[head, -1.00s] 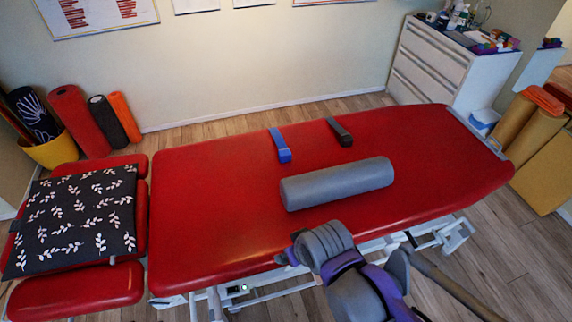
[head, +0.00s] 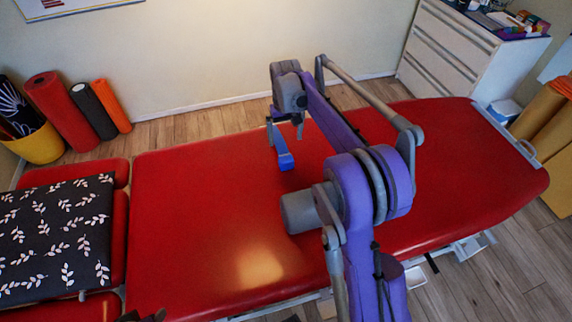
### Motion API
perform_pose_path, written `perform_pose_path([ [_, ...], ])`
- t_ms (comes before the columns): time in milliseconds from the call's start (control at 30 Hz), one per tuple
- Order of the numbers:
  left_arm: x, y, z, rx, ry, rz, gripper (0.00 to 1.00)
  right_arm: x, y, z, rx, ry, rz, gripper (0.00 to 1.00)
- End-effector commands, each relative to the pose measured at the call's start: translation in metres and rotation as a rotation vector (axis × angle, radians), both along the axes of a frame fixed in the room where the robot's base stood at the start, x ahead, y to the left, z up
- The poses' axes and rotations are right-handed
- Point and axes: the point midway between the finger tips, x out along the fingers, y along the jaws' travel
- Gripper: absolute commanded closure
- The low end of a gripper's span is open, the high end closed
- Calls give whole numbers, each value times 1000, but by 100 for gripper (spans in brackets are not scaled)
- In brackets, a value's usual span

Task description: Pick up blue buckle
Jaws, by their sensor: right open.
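The blue buckle (head: 285,161) lies on the red treatment table (head: 200,220), towards its far edge. Its near end shows clearly; its far end is partly hidden by my right gripper. My right arm reaches across the table, and the right gripper (head: 285,131) is at the buckle's far end with its fingers pointing down. The gripper is open, with one finger on each side of the buckle as seen from here. I cannot tell whether they touch it.
The left part of the table is clear. A black leaf-patterned cloth (head: 60,235) covers the headrest section at left. A white drawer cabinet (head: 450,55) stands at the back right.

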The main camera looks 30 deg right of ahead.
Motion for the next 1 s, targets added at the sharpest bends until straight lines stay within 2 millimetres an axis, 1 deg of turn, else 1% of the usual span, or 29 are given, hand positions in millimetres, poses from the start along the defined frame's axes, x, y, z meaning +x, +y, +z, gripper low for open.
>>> perform_pose_path([
  [100,0,0,-2,0,1,0,50,5,-5,-11,3,12,-5,0],
  [400,-1,0,-5,0,2,0,50,4,-5,-55,3,12,-6,0],
  [567,-1,0,-6,0,2,0,50,4,-5,-66,3,12,-6,0],
  [667,-1,0,-6,0,2,0,50,1,-3,-78,3,12,-5,0],
  [833,-1,0,-7,0,2,0,50,-3,-1,-103,3,12,-5,0],
  [900,-1,0,-8,0,2,0,50,-3,-1,-110,3,12,-5,0],
  [1000,-1,0,-8,0,2,0,50,-3,-1,-115,3,11,-5,0],
])
